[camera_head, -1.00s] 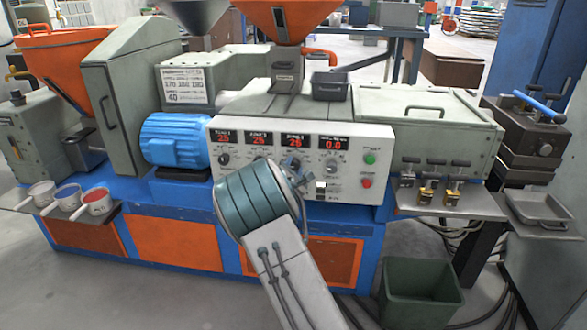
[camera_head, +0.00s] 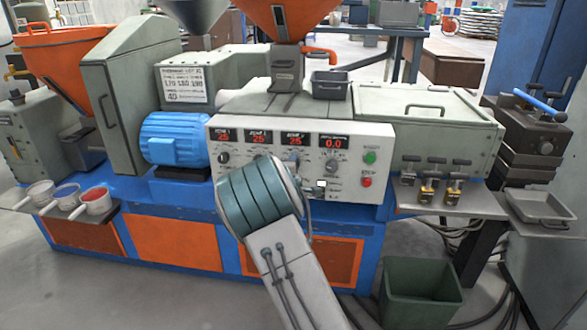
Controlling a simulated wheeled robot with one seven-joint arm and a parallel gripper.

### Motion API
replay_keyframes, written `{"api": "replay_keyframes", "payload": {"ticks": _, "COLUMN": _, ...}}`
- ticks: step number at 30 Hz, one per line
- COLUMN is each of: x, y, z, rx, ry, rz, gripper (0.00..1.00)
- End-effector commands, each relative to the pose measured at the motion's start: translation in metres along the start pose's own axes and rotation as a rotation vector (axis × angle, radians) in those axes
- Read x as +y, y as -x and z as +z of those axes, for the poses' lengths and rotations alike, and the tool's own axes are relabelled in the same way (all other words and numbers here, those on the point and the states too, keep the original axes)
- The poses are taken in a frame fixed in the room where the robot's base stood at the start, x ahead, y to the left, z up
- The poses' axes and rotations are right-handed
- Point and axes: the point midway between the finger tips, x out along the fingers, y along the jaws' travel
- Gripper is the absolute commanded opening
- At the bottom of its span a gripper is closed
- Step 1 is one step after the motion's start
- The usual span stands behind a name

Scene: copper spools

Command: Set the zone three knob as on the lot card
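The control panel (camera_head: 350,184) is a white box with red displays. The zone three display (camera_head: 293,139) reads about 25, like the zone one and zone two displays. The zone three knob is mostly or wholly hidden behind my teal-banded wrist, which covers the panel's lower middle. The lot card (camera_head: 183,85) on the grey housing shows a row of numbers, seemingly 170 180 190, with 40 below; the print is blurred.
The zone one knob (camera_head: 223,158) and the knob under the 0.0 display (camera_head: 331,164) flank my wrist. Green (camera_head: 370,157) and red (camera_head: 366,182) buttons sit at right. A shelf with brass fittings (camera_head: 428,190) juts out beside the panel. A green bin (camera_head: 420,293) stands below.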

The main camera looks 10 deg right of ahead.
Motion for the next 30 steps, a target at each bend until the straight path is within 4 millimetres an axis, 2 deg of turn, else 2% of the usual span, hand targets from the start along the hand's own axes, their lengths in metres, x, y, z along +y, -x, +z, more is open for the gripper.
{"api": "replay_keyframes", "payload": {"ticks": 30, "x": -0.0046, "y": -0.0001, "z": 0.0016, "rx": 0.034, "ry": -0.964, "rz": -0.038, "gripper": 0.09}}
